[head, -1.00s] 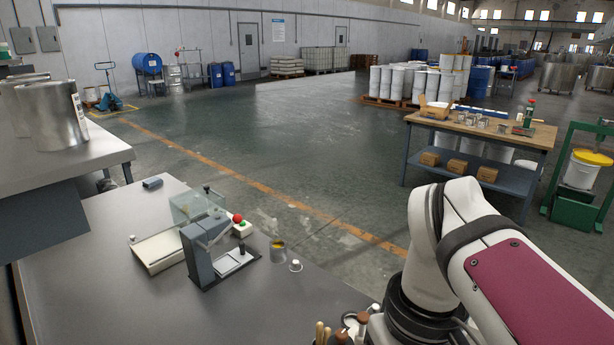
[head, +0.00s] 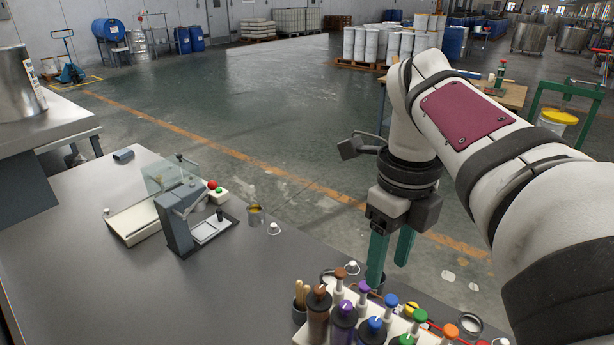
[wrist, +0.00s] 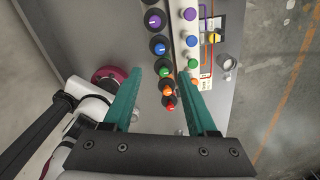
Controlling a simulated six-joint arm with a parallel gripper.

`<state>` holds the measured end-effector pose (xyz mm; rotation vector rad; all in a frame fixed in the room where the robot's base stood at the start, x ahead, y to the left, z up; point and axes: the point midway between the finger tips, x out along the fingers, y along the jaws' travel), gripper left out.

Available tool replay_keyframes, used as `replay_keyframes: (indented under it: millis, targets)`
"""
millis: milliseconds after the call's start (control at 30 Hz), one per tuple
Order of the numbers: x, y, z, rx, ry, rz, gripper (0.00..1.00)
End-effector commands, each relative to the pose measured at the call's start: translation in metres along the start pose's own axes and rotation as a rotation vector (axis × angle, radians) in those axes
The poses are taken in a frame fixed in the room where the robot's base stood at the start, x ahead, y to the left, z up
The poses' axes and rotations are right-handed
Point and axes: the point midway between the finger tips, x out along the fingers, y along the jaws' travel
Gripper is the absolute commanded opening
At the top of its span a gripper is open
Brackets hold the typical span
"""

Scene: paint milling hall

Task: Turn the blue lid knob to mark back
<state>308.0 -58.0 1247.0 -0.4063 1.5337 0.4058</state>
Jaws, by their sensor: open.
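Two rows of coloured knobs stand at the bench's near edge. The blue lid knob (head: 375,324) tops a dark bottle in the front row, between purple and green ones, with a pale pointer line on it. It also shows in the wrist view (wrist: 158,45). A second, smaller blue knob (head: 391,300) stands in the back row, also in the wrist view (wrist: 191,40). My gripper (head: 388,272) hangs fingers down, open and empty. In the wrist view its teal fingertips (wrist: 173,70) lie near the green knobs, apart from the blue lid knob. I cannot make out the back mark.
Neighbouring purple (head: 343,309) and green (head: 404,340) lid knobs stand close on both sides. A cup with wooden handles (head: 300,300) is at the left end of the rows. A grey press device (head: 180,220) stands farther back, with clear bench before it.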

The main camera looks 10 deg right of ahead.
Motion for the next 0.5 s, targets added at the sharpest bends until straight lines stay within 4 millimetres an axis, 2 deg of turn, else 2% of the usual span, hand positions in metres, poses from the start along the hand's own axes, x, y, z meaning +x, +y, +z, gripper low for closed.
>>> replay_keyframes:
  millis: [100,300,500]
  targets:
    - [0.036,0.001,-0.001,-0.003,0.004,0.005,0.58]
    - [0.092,0.001,-0.001,-0.005,0.003,0.003,0.58]
    - [0.121,0.001,0.0,-0.004,0.001,0.002,0.58]
